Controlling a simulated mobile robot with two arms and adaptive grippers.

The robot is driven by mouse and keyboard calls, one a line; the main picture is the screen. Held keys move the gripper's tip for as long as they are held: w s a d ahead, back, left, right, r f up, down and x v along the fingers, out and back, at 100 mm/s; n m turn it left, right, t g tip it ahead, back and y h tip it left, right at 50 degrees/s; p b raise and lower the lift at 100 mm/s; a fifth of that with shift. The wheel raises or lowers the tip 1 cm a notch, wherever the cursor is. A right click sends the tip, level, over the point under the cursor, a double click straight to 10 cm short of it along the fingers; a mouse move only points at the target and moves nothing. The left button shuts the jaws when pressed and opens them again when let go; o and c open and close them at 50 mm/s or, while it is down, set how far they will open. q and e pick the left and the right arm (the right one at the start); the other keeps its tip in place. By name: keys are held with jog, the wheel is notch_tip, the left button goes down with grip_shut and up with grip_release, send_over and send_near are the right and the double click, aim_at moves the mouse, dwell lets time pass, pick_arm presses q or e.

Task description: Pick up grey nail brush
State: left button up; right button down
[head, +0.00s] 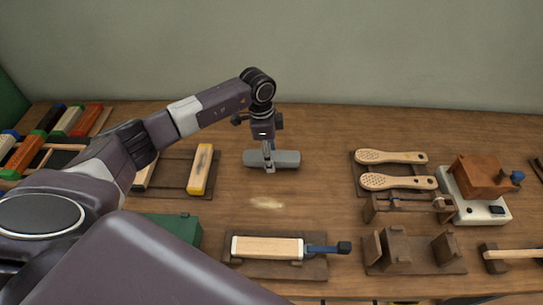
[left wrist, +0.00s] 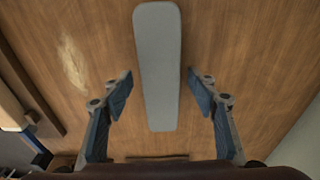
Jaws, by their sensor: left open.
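The grey nail brush (head: 288,159) lies on the wooden bench in the upper middle of the head view, a rounded grey bar running left to right. My left gripper (head: 269,165) is directly over it, pointing down. In the left wrist view the brush (left wrist: 158,65) lies lengthwise between the two blue fingers of my left gripper (left wrist: 160,93). The fingers are open, with a gap on each side of the brush. I cannot tell the exact height of the fingertips over the bench. My right gripper is not in view.
A yellow-edged block (head: 200,170) lies on a dark board left of the brush. Two perforated wooden paddles (head: 392,157) lie to the right. A wooden block with a blue-handled tool (head: 268,248) is in front. Bare bench (head: 315,195) surrounds the brush.

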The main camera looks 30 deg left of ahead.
pick_arm(q)
jog(key=shift+w+d+f, duration=0.1)
jog(key=shift+w+f, duration=0.05)
jog(key=shift+f, duration=0.8)
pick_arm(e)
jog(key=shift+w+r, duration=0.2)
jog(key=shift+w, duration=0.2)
pick_arm(q)
jog(key=shift+c, duration=0.5)
jog(key=c, duration=1.3)
jog(key=shift+c, duration=0.2)
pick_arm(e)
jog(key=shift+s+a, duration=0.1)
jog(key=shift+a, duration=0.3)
pick_arm(q)
jog(key=shift+r, duration=0.15)
